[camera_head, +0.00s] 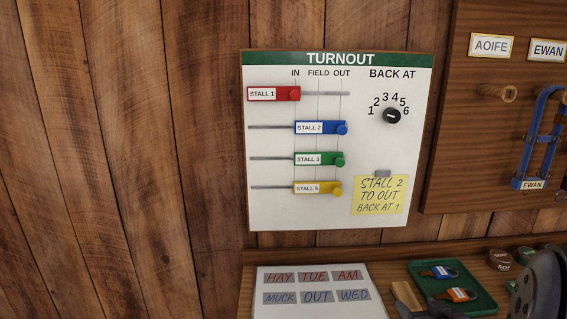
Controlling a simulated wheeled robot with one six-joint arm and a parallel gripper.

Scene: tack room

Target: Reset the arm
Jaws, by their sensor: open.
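A dark grey curved shape (541,287) cuts into the bottom right corner. I cannot tell what it is. The turnout board (290,210) hangs on the plank wall. Its red Stall 1 slider (274,94) has its knob under IN. The blue Stall 2 slider (321,128), green Stall 3 slider (319,159) and yellow Stall 5 slider (317,188) have their knobs at OUT. The black BACK AT dial (392,116) has a small pale mark; its number is unclear. A yellow note (380,195) reads "STALL 2 TO OUT BACK AT 1".
A white board (320,309) with word plates lies below the turnout board. A green tray (478,302) holds a blue and an orange item. A brown board at right carries name plates, a wooden peg (497,93) and a blue halter-like item (542,130). The wall at left is bare.

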